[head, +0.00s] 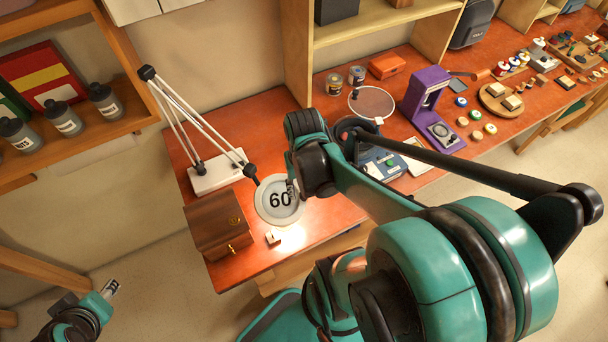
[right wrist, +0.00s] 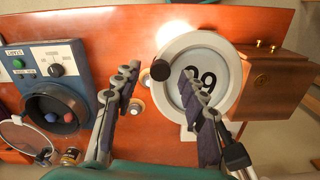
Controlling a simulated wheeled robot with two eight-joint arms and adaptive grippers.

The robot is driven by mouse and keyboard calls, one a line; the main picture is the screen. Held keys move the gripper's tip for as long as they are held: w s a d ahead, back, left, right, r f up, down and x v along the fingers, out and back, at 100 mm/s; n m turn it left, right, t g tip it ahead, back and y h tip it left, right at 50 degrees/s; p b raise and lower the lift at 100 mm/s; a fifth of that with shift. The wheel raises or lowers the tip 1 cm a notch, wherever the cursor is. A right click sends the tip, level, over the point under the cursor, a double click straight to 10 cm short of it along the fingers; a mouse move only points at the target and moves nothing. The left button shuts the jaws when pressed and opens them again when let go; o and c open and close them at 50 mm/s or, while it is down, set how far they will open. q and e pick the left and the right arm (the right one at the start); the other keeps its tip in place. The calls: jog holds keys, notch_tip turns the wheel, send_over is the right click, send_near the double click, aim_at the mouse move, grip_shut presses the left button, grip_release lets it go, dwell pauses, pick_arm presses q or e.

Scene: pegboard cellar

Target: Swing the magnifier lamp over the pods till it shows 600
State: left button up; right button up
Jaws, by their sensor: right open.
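The magnifier lamp stands on a white base (head: 217,173) with a jointed rod arm. Its round grey-rimmed lens (head: 279,201) hangs over the red bench top and shows "60" in the head view; my gripper covers its right side, so I cannot tell whether another digit follows. In the right wrist view the lens (right wrist: 178,100) appears upside down, partly behind a finger. My right gripper (right wrist: 163,98) is open, one finger across the lens and a black knob (right wrist: 160,70) between the fingers. A small round pod-like piece (right wrist: 137,106) lies beside the lens. My left gripper (head: 111,288) is low at left, away from the bench.
A wooden box (head: 217,226) stands left of the lens. A blue-grey device with a dark bowl (right wrist: 58,108) is on the other side. A purple stand (head: 428,101) is farther right.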

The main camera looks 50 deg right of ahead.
notch_tip(320, 180, up, 11)
dwell(0.4)
jog(key=shift+f, duration=0.1)
dwell(0.4)
